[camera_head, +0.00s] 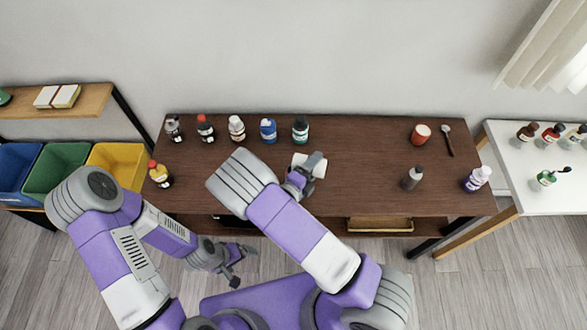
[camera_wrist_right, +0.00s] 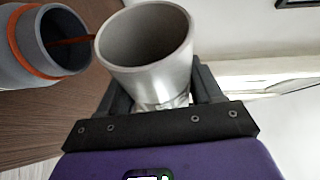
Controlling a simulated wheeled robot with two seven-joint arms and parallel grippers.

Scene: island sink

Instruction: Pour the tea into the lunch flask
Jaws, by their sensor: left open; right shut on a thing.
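My right gripper (camera_head: 304,178) is shut on a silver metal cup (camera_wrist_right: 150,80), above the middle of the brown table. In the head view this held cup (camera_head: 310,164) shows as a pale cylinder, partly behind the fingers. In the right wrist view a grey flask (camera_wrist_right: 22,55) with an orange band stands open to the left of the cup's rim. A thin red-brown strand (camera_wrist_right: 76,40), seemingly tea, runs between the cup's rim and the flask's mouth. I cannot make out the flask in the head view. My left gripper (camera_head: 244,264) is open and empty, in front of the table.
Several bottles (camera_head: 236,128) line the table's back left, and a yellow one (camera_head: 159,173) stands at its left edge. A red can (camera_head: 421,134), a spoon (camera_head: 448,141), a dark bottle (camera_head: 412,178) and a purple-white bottle (camera_head: 476,179) are at the right. The table between can and cup is clear.

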